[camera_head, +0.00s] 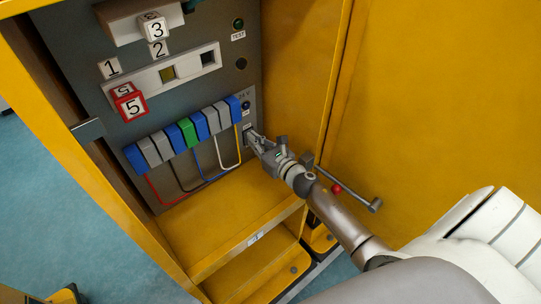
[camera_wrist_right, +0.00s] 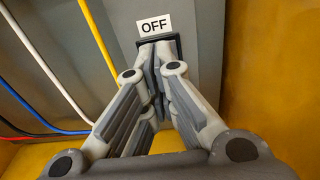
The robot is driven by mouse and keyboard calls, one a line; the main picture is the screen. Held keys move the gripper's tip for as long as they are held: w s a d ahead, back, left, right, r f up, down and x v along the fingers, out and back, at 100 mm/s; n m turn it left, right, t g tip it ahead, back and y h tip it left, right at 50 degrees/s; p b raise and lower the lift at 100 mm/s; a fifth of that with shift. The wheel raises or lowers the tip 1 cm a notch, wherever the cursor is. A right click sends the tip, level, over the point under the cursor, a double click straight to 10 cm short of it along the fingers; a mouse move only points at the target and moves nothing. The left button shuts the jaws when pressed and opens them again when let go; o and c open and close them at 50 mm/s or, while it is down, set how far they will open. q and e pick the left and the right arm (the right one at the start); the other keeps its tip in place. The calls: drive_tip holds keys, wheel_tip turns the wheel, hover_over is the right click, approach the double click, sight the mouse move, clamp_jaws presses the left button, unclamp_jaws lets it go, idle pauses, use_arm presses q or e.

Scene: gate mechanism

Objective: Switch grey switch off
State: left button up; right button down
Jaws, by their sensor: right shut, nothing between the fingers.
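The switch's dark frame (camera_wrist_right: 176,43) is at the top middle of the right wrist view, just below a white label reading OFF (camera_wrist_right: 154,26). In the head view the switch housing (camera_head: 248,129) sits low on the right side of the grey panel. My right gripper (camera_head: 254,137) is shut and empty, its fingertips at the switch. It also shows in the right wrist view (camera_wrist_right: 160,52), where the fingers cover most of the switch. I cannot tell the switch's position or whether the fingertips touch it. My left gripper is not in view.
Left of the switch is a row of blue, grey and green blocks (camera_head: 186,133) with coloured cables below. Numbered cubes (camera_head: 131,105) are higher on the panel. A yellow cabinet wall (camera_head: 440,90) stands right, with a rod handle (camera_head: 350,194) beside my right arm. A yellow shelf (camera_head: 235,225) lies below.

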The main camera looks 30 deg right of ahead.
drive_tip(key=s+d, duration=0.1)
drive_tip(key=s, duration=1)
drive_tip(key=shift+s+d, duration=0.15)
drive_tip(key=shift+d, duration=0.15)
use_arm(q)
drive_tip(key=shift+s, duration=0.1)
